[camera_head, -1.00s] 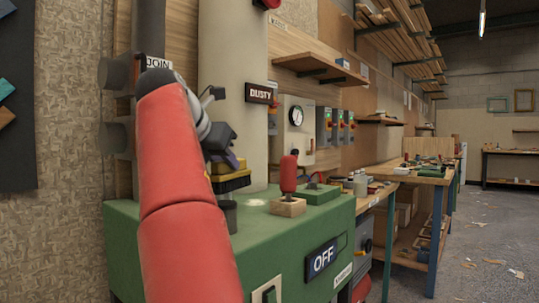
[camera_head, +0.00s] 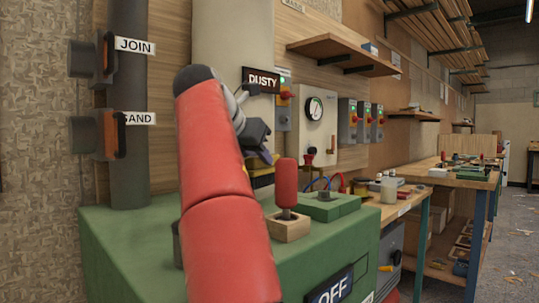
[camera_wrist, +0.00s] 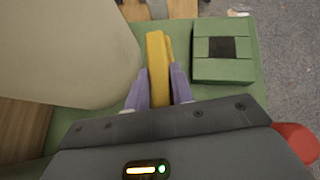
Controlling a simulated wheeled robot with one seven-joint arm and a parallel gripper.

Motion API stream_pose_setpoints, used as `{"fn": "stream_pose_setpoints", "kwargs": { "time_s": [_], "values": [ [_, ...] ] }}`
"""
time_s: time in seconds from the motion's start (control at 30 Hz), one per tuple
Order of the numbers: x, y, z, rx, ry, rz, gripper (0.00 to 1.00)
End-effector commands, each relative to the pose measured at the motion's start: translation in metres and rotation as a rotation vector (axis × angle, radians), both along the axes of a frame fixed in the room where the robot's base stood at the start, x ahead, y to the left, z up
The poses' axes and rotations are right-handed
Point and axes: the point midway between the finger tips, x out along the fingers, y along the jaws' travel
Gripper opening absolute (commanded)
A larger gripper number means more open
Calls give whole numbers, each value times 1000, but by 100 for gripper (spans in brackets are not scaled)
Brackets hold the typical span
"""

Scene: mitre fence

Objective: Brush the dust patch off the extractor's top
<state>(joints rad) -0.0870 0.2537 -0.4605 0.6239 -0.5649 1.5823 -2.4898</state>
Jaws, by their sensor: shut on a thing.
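The extractor is a green box whose top (camera_head: 130,235) fills the lower middle of the head view. My gripper (camera_wrist: 160,85) has its purple fingers shut on a yellow brush (camera_wrist: 157,55), seen from above in the wrist view. In the head view only a sliver of the brush (camera_head: 263,181) shows beside my red arm, over the extractor's top. My arm hides most of the brush there, so I cannot tell whether its bristles touch the top. The dust patch does not show in either current view.
A wide pale duct (camera_wrist: 70,50) rises close on the left in the wrist view. A workbench (camera_head: 408,194) stands farther right.

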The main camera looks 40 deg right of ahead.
Motion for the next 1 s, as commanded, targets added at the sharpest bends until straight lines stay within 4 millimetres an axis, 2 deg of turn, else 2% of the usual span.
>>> {"fn": "stream_pose_setpoints", "kwargs": {
  "time_s": [0.6,1.0],
  "values": [
    [-1,4,2,0,-3,2,0],
    [-1,4,-42,-1,-1,2,0]
  ]
}}
